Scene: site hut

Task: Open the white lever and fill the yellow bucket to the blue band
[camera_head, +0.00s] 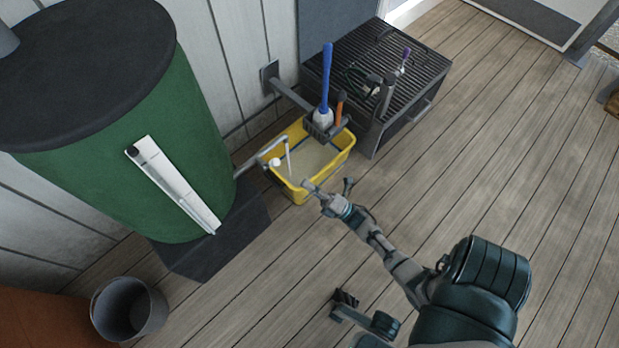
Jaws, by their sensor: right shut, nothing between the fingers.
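The yellow bucket (343,153) stands on the floor against the green tank's base, with pale grey-beige contents inside. A blue line shows on its inner wall, partly hidden. A grey pipe (248,165) from the tank reaches over the bucket, with a white round knob (276,162), seemingly the white lever's end, near its outlet. A thin pale vertical strip hangs into the bucket; I cannot tell whether it is water. My right gripper (312,189) is shut and empty at the bucket's near rim, to the right of the knob. My left gripper is not in view.
The green tank (180,130) with a white gauge strip stands at left. A wall-mounted holder (322,130) with a blue-handled brush overhangs the bucket. A slatted dark bench (415,60) bears tools. A grey bin (130,312) stands bottom left.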

